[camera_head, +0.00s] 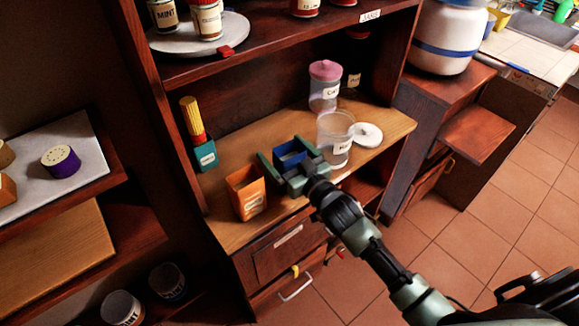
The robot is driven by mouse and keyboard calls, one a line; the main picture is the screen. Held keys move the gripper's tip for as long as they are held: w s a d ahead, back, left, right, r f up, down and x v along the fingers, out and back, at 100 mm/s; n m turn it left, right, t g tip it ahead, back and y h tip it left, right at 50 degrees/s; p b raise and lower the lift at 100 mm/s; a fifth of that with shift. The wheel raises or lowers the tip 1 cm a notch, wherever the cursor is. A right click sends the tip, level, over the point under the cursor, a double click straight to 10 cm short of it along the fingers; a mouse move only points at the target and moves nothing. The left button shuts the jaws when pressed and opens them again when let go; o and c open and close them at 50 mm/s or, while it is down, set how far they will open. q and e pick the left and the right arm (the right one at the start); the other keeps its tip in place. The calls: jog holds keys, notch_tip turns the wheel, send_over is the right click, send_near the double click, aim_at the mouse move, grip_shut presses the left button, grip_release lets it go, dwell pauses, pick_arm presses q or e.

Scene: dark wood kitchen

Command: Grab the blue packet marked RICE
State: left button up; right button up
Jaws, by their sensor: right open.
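A blue packet (290,148) stands on the light wood shelf of the dark cabinet, its top looking open. No RICE marking can be read on it, as its front is hidden behind my gripper. My right gripper (287,157) is open, with one green finger to the left of the blue packet and the other to its right. Whether the fingers touch it I cannot tell. My left gripper is not in view.
An orange packet (247,193) stands close left of my right gripper. A clear open jar (336,138) stands close right, beside a white lid (367,134). A teal box with yellow sticks (204,155) and a pink-lidded jar (324,86) stand further back. The upper shelf (280,50) overhangs behind.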

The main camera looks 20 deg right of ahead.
jog(key=c, duration=1.7)
jog(key=shift+r, duration=0.15)
jog(key=shift+r+p, duration=0.4)
jog(key=shift+r, duration=9.4)
